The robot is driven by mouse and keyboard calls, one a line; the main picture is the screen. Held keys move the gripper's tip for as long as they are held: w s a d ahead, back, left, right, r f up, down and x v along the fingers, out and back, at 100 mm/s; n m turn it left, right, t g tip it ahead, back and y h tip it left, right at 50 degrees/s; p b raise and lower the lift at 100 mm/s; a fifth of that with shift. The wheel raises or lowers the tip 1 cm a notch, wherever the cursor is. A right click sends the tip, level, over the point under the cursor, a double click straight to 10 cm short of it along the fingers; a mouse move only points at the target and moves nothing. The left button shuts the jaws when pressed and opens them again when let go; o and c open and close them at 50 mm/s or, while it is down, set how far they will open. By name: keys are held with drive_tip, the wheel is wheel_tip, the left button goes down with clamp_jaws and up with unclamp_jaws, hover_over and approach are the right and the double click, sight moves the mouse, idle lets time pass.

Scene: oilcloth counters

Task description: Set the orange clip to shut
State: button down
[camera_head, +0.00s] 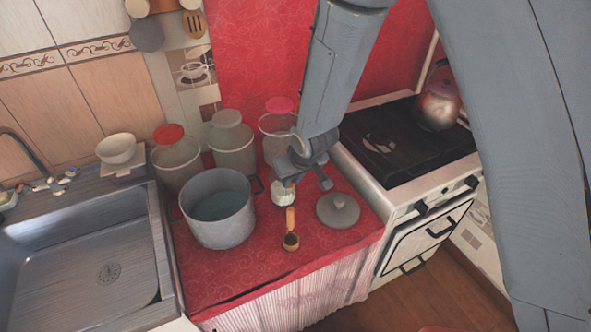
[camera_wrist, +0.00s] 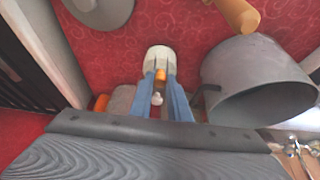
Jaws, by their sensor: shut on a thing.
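The orange clip (camera_wrist: 161,76) shows in the wrist view between the two blue fingertips of my gripper (camera_wrist: 162,85), which is shut on it. The clip sits at the near edge of a small cream-white object (camera_wrist: 158,56). A small pale knob (camera_wrist: 157,98) shows just behind the clip, between the fingers. In the head view the white object (camera_head: 283,194) stands on the red counter below my gripper (camera_head: 300,176), and the clip itself cannot be made out. Whether the clip is open or shut is hidden by the fingers.
A grey pot (camera_head: 217,212) stands left of the white object. A grey lid (camera_head: 338,210) lies to the right, and a wooden-handled scoop (camera_head: 290,228) lies in front. Several jars, one a red-lidded jar (camera_head: 177,160), stand behind. A stove (camera_head: 400,150) borders the counter (camera_head: 250,262) on the right.

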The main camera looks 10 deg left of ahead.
drive_tip(key=shift+w+d, duration=0.1)
drive_tip(key=shift+d, duration=0.05)
drive_tip(key=c, duration=1.7)
unclamp_jaws()
drive_tip(key=shift+o, duration=0.2)
drive_tip(key=shift+r, duration=0.45)
drive_tip(key=p+v, duration=0.2)
drive_tip(key=v, duration=0.5)
drive_tip(key=shift+d+f, duration=0.1)
